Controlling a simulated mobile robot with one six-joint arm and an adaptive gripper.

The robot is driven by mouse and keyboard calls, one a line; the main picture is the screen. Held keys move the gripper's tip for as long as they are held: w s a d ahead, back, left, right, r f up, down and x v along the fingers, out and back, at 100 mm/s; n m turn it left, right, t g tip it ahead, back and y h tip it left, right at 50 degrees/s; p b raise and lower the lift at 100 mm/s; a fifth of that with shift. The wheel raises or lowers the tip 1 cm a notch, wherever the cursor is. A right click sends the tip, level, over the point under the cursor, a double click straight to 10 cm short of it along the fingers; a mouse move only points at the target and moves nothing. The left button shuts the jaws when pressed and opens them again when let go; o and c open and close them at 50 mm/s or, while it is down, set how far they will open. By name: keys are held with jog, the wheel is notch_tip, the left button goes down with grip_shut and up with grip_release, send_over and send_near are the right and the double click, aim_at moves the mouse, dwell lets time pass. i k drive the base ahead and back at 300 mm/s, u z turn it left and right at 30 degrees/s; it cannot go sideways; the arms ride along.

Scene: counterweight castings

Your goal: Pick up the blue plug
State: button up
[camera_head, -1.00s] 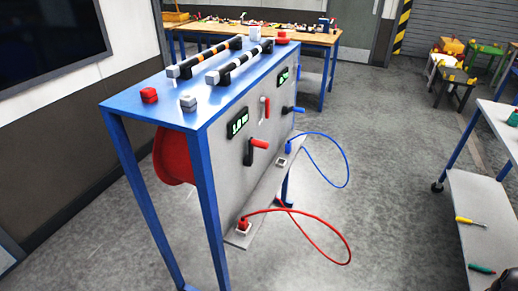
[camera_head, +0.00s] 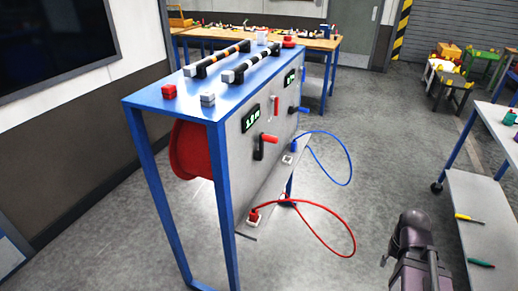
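I cannot tell whether the plug is seated in anything. A dark part of my arm (camera_head: 412,255) shows at the lower right, well apart from the plug. I cannot make out any gripper fingers.
A red plug (camera_head: 253,216) sits in a pale socket at the ledge's near end, its red cable (camera_head: 340,218) looping right. A shelf cart (camera_head: 490,215) stands at right. Floor between is clear.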

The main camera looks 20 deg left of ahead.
aim_at(294, 144)
jog(key=u, duration=0.8)
jog(key=k, duration=0.95)
jog(key=z, duration=0.1)
jog(key=i, duration=0.8)
jog(key=u, duration=0.05)
